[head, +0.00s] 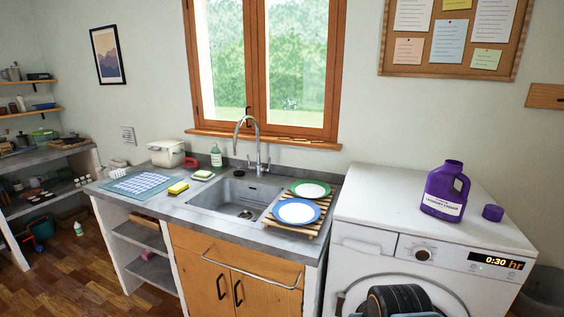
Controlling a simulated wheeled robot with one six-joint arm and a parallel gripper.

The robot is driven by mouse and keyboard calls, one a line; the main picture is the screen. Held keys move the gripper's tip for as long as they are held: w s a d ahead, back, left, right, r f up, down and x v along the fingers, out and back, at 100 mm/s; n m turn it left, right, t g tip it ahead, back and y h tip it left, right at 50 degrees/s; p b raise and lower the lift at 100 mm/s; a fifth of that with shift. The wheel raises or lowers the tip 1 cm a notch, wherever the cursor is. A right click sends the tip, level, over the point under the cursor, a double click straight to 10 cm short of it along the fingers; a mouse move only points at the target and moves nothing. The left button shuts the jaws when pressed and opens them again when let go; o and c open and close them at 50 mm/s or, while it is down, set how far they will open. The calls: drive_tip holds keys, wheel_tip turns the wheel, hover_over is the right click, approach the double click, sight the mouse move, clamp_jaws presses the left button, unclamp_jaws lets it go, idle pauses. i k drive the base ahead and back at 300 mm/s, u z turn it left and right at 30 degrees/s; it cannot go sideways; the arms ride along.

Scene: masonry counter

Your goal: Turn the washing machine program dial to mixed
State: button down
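The white washing machine (350,259) stands at the right, beside the sink counter. Its program dial (423,254) is a small round knob on the front panel, right of the detergent drawer (369,241). The marks around the dial are too small to read, so I cannot tell which program it points to. The lit display (495,261) to its right reads 0:30 hr. A dark rounded part, apparently of my own arm, covers part of the round door below the dial. My gripper's fingers do not show.
A purple laundry liquid bottle (445,190) and its purple cap (492,213) stand on the machine top. Left is the counter with a sink (233,196) and a wooden rack with two plates (297,211). The space directly before the dial looks clear.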

sight(422, 253)
drive_tip(key=u, duration=1.9)
drive_tip(key=k, duration=0.9)
drive_tip(key=z, duration=1.2)
